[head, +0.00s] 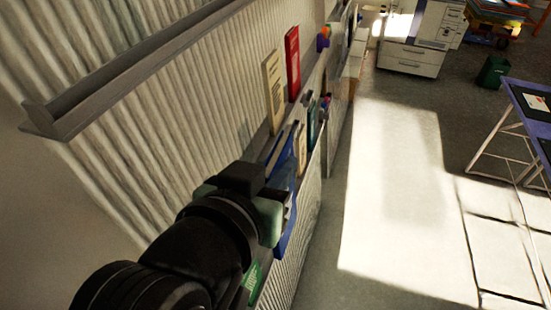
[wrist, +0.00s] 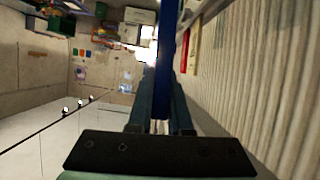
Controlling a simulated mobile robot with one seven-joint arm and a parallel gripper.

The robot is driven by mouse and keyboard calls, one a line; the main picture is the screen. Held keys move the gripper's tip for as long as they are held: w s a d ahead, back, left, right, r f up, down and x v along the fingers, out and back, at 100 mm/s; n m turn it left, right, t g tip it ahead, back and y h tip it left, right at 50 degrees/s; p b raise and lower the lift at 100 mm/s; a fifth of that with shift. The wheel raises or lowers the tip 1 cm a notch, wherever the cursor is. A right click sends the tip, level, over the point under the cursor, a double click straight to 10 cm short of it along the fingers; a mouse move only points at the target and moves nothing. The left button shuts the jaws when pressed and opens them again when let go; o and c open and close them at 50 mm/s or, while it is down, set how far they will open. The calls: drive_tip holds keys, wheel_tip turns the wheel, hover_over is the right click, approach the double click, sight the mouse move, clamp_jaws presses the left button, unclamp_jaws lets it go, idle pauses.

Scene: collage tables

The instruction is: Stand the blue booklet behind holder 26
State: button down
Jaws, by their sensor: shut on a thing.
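My gripper (head: 288,205) is shut on the blue booklet (head: 286,240) beside the ribbed wall panel in the head view. In the wrist view the booklet (wrist: 167,65) shows nearly edge-on, rising between the two fingers of my gripper (wrist: 160,118). The gripper hides part of the booklet in the head view. A green label (head: 252,281) shows low on the panel beside my arm, but I cannot read a number on it. I cannot tell which holder is 26.
A cream booklet (head: 272,90) and a red booklet (head: 293,62) stand against the ribbed panel (head: 215,75). A dark green booklet (head: 312,122) stands lower. An empty grey ledge (head: 120,85) runs at upper left. The sunlit floor (head: 395,200) to the right is clear.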

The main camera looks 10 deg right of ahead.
drive_tip(key=w+a+f, duration=0.1)
drive_tip(key=w+a, duration=0.6)
drive_tip(key=a, duration=0.3)
drive_tip(key=shift+a+b, duration=0.15)
drive_tip(key=shift+b, duration=0.2)
idle(0.5)
drive_tip(key=shift+s+a, duration=0.15)
drive_tip(key=shift+s, duration=0.05)
idle(0.5)
drive_tip(key=shift+f, duration=0.15)
drive_tip(key=shift+f+b, duration=0.45)
drive_tip(key=shift+b, duration=0.1)
drive_tip(key=shift+f, duration=0.15)
drive_tip(key=shift+f+b, duration=0.45)
drive_tip(key=shift+b, duration=0.05)
idle(0.4)
drive_tip(key=c, duration=0.8)
unclamp_jaws()
